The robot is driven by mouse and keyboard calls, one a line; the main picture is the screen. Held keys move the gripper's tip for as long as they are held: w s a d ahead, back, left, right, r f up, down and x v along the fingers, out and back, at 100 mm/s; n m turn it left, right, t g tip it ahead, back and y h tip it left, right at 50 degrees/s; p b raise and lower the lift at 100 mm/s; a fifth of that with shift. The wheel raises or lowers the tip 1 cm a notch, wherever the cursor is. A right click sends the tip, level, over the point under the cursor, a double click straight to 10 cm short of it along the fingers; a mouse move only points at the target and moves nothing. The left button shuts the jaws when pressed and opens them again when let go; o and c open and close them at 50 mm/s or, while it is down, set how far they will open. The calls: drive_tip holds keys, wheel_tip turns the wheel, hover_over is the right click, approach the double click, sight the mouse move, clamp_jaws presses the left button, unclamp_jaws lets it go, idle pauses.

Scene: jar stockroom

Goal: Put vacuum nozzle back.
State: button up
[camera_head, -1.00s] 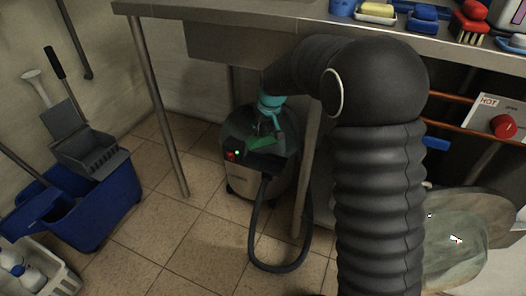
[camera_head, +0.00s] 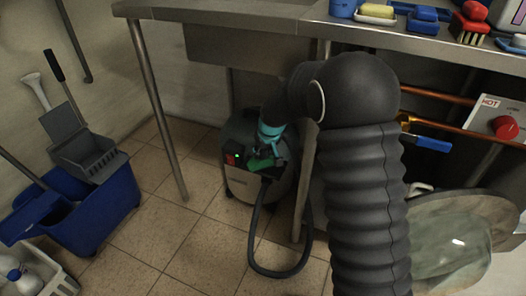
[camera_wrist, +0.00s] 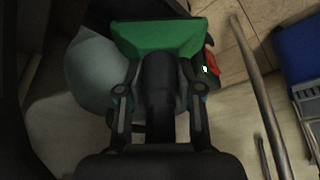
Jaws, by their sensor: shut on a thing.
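The vacuum (camera_head: 240,187) is a squat dark and beige canister on the tiled floor under the metal counter, with a red switch and a green light. Its black hose (camera_head: 253,235) loops down in front. My gripper (camera_head: 265,146) is low over the vacuum's top. It is shut on the dark neck of the vacuum nozzle (camera_wrist: 158,85), whose wide green head (camera_wrist: 160,38) points away from the fingers in the wrist view. The green head (camera_head: 262,163) also shows at the vacuum's front top edge. Whether the nozzle touches the vacuum cannot be told.
A counter leg (camera_head: 158,105) stands left of the vacuum and another stands close on its right. A blue mop bucket (camera_head: 95,205) and a white crate with bottles (camera_head: 38,280) are at the left. Copper pipes (camera_head: 455,100) run at the right. Open floor lies between bucket and vacuum.

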drive_tip(key=o, duration=1.1)
drive_tip(key=p+v, duration=0.1)
drive_tip(key=v, duration=1.1)
drive_tip(key=shift+r, duration=0.2)
drive_tip(key=s+d+r+m, duration=0.1)
drive_tip(key=s+d+r, duration=0.4)
drive_tip(key=s, duration=0.3)
drive_tip(key=s+d+r+m, duration=0.1)
drive_tip(key=s+d+r, duration=0.4)
drive_tip(key=s, duration=0.2)
drive_tip(key=shift+s+d+f+m+t+h, duration=0.1)
drive_tip(key=shift+s+d+m+t+h, duration=0.3)
drive_tip(key=shift+s+d, duration=1.75)
drive_tip(key=shift+s+d+f+m+t+h, duration=0.1)
drive_tip(key=shift+s+d+m+h, duration=0.35)
drive_tip(key=shift+s, duration=3.5)
drive_tip(key=shift+s+d+f+m+t+h, duration=0.15)
drive_tip(key=shift+s+d+m, duration=0.65)
drive_tip(key=shift+s, duration=2.25)
drive_tip(key=shift+d+r, duration=0.1)
drive_tip(key=shift+d, duration=0.05)
